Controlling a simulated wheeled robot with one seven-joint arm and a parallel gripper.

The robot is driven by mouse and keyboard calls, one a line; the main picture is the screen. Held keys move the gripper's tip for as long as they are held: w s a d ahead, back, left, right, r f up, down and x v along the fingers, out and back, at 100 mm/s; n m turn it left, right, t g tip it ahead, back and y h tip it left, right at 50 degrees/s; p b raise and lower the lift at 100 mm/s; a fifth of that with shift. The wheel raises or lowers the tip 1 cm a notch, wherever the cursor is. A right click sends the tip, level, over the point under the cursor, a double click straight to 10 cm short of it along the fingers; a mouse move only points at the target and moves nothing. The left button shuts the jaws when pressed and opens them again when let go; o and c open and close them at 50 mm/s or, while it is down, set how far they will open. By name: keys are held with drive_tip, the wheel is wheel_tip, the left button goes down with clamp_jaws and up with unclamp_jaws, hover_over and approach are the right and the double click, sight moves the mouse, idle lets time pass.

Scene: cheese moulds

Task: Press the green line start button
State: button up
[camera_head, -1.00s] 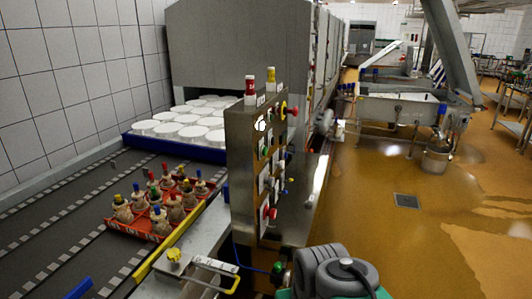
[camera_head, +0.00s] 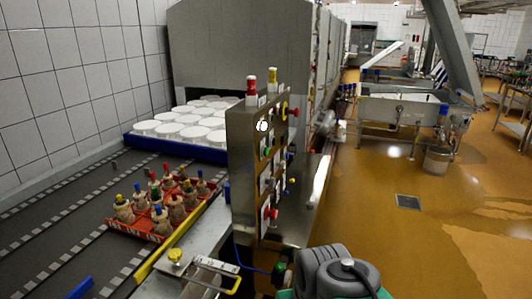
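A steel control panel (camera_head: 243,180) stands upright in the middle of the view, its button face turned to the right and seen at a steep angle. A small green button (camera_head: 265,151) sits on its upper part, below a white lamp (camera_head: 262,126). A red button (camera_head: 267,213) sits lower on the same face. A red emergency knob on a yellow base (camera_head: 284,107) sticks out near the top. My gripper is not in view, and nothing is seen touching the green button.
A conveyor on the left carries a red crate (camera_head: 118,229) of several bottle-like items and a blue tray (camera_head: 188,152) of white moulds. A yellow-handled rail (camera_head: 228,268) juts out before the panel. Open orange floor (camera_head: 375,225) lies to the right.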

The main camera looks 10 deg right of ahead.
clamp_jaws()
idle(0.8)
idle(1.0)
